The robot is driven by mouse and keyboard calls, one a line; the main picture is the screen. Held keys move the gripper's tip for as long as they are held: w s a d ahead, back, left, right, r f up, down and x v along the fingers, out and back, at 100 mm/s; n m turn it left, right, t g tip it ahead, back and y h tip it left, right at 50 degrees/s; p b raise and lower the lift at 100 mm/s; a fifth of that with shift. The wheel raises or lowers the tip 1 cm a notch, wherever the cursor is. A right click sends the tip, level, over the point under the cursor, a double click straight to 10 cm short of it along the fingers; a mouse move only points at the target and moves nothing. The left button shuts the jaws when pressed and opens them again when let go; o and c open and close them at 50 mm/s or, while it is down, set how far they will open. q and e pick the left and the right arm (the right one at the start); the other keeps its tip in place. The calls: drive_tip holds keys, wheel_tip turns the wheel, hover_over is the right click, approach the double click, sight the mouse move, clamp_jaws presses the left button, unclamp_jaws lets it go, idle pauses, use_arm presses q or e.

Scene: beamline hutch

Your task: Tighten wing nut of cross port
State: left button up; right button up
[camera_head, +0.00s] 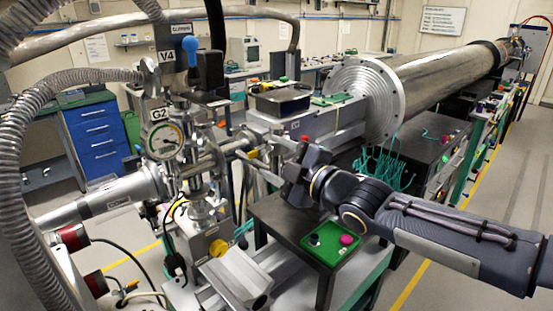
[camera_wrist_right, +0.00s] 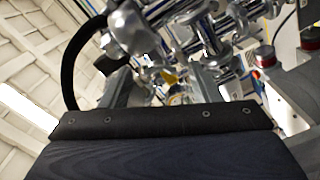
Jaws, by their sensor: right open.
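My right gripper (camera_head: 283,172) comes in from the right, beside the cross port's right-hand pipe. It is open, and no held thing is visible. My left gripper is not in view.
A green tray (camera_head: 330,242) with a magenta knob stands on a dark table below my right arm. A large steel tube with a flange (camera_head: 377,101) lies behind. Ribbed hoses (camera_head: 25,170) crowd the left. A blue drawer cabinet (camera_head: 97,135) stands at the back left.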

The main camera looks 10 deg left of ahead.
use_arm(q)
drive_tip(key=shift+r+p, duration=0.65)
use_arm(e)
drive_tip(key=v, duration=0.7)
drive_tip(key=shift+s+d, duration=0.25)
drive_tip(key=shift+d, duration=0.1)
drive_tip(key=shift+c, duration=0.3)
